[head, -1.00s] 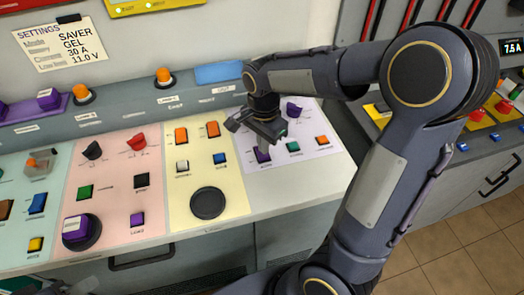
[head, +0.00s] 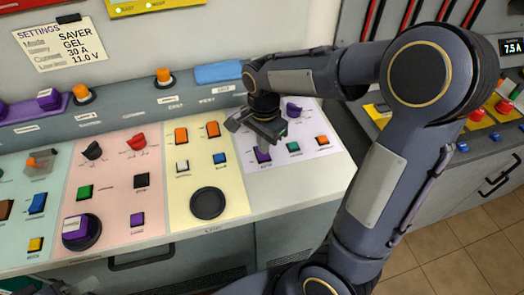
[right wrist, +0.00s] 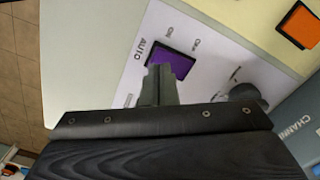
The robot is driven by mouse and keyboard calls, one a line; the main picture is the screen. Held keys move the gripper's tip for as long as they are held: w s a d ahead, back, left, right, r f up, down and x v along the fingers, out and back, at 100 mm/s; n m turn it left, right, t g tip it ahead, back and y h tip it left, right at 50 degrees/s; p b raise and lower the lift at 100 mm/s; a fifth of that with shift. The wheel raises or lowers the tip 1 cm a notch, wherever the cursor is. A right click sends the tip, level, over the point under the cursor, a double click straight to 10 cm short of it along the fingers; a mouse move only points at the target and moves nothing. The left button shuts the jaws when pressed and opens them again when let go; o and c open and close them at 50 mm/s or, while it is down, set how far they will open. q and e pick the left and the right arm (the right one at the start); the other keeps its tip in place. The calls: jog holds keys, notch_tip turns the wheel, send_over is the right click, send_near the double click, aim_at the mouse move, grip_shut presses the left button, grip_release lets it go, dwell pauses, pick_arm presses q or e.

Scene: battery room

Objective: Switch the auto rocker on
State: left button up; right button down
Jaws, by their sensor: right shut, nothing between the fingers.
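The auto rocker is a purple rocker switch labelled AUTO in the right wrist view (right wrist: 172,48), set in a white panel. It also shows in the head view (head: 263,156), partly covered by my right gripper (head: 265,146). My right gripper is shut and empty, and its fingertips (right wrist: 167,72) overlap the near edge of the purple rocker. I cannot tell whether they touch it or hover just over it. Which way the rocker is tilted is unclear.
On the same white panel are a purple knob (head: 294,110), a green rocker (head: 293,147) and an orange rocker (head: 322,141). To the left, a yellow panel (head: 183,204) holds more rockers and a round black disc (head: 207,203). Bare white counter lies in front of the rocker.

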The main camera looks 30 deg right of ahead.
jog(key=shift+f+b, duration=0.7)
jog(key=shift+f, duration=0.3)
dwell(0.3)
jog(key=shift+r, duration=0.15)
notch_tip(320, 180, up, 7)
jog(key=p, duration=0.6)
dwell(0.5)
jog(key=s+a+r+n+t+y, duration=0.2)
jog(key=s+n, duration=0.4)
jog(key=s, duration=0.2)
jog(key=s+a+r+n+t+y, duration=0.1)
jog(key=s+a+r+n+t, duration=0.1)
jog(key=s+n, duration=0.4)
jog(key=s+t, duration=0.1)
jog(key=s, duration=0.2)
jog(key=shift+r+n+t+y, duration=0.3)
jog(key=shift+r+n+y, duration=0.05)
jog(key=shift+n+y, duration=0.05)
